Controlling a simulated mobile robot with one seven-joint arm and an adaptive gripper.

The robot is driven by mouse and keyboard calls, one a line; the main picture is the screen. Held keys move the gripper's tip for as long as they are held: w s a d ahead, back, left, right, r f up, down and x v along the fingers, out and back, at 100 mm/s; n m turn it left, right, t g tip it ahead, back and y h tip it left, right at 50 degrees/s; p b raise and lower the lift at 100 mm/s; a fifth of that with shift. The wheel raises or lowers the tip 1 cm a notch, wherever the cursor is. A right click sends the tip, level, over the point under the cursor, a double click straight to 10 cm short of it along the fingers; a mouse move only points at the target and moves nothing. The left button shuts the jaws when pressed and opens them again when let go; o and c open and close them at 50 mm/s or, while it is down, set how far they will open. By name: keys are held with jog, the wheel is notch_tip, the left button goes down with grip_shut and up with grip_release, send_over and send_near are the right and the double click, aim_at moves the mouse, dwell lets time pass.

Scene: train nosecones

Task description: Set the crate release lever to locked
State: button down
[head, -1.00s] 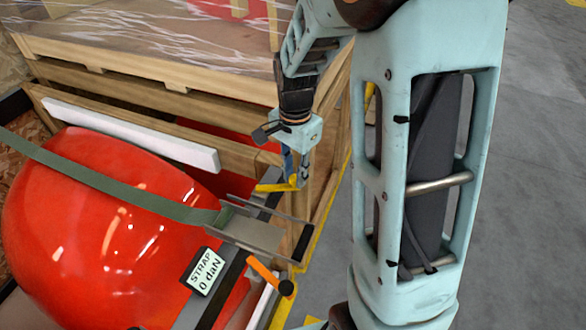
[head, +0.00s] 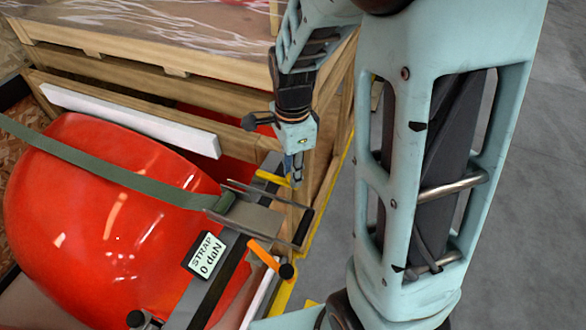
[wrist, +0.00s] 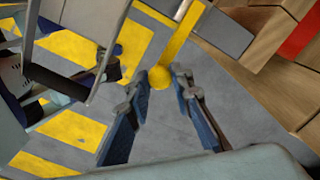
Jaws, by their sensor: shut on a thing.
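The crate release lever appears to be the yellow bar (head: 272,177) at the crate's front right corner in the head view. In the wrist view the yellow lever (wrist: 182,42) slants down from the top to a round yellow knob (wrist: 160,77). My gripper (head: 293,181) points down at the lever's end, which its fingers partly hide in the head view. In the wrist view my gripper (wrist: 156,88) has one blue-grey finger on each side of the knob and is shut on the lever. No locked marking is readable.
A red nosecone (head: 100,220) lies under a green strap (head: 100,170), with a "STRAP 0 daN" display (head: 205,255) beside it. A metal strap bracket (head: 262,218) and an orange handle (head: 262,253) are close to the gripper. Grey floor (head: 520,200) is open at right.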

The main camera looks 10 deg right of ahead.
jog(key=c, duration=1.7)
grip_release()
jog(key=shift+r, duration=0.15)
notch_tip(320, 180, up, 12)
jog(key=shift+f, duration=0.1)
